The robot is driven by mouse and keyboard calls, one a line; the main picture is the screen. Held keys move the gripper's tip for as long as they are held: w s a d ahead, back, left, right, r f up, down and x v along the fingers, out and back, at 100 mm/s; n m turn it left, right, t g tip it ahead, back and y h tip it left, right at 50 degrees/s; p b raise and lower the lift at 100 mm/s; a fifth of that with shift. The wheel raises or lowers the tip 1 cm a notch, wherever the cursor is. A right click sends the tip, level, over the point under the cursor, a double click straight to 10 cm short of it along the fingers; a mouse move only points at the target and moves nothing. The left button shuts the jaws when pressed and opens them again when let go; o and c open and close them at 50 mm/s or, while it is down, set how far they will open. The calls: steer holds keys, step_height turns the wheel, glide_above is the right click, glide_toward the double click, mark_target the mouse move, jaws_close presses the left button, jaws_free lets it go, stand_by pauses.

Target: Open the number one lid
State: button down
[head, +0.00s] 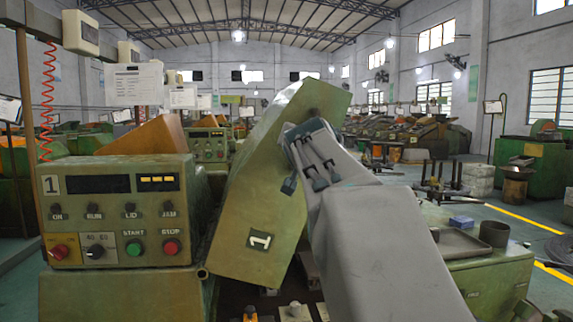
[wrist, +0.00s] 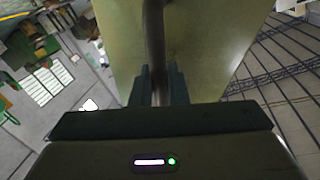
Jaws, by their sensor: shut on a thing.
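The number one lid (head: 262,185) is a worn green panel marked with a "1" near its lower edge. It stands raised and steeply tilted beside the control box, its lower left corner near the box's edge. My gripper (head: 303,138) is at the lid's upper right side, with my grey arm reaching up from the lower right. In the wrist view, my gripper (wrist: 158,88) is shut on a dark round handle bar (wrist: 153,45) that runs along the green lid face (wrist: 200,45). In the head view the handle is mostly hidden by my gripper.
The control box (head: 120,210), also marked 1, stands left of the lid with its knobs and buttons. Machine parts (head: 293,312) show below the lid. A green bench (head: 490,275) with a tray and a dark cup stands at the right. An open aisle lies beyond it.

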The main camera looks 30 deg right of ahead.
steer(key=shift+w+a+r+n+b, duration=0.2)
steer(key=shift+a+r+b, duration=0.25)
steer(key=shift+a, duration=0.15)
steer(key=shift+w+a+r+n+b, duration=0.2)
steer(key=shift+a+r+b, duration=0.2)
steer(key=shift+a, duration=0.15)
steer(key=c, duration=1.5)
jaws_free()
steer(key=shift+a, duration=0.1)
steer(key=b+v, duration=0.4)
steer(key=v, duration=0.9)
steer(key=shift+s+a+f, duration=0.1)
steer(key=shift+s+a, duration=0.1)
steer(key=shift+s, duration=0.2)
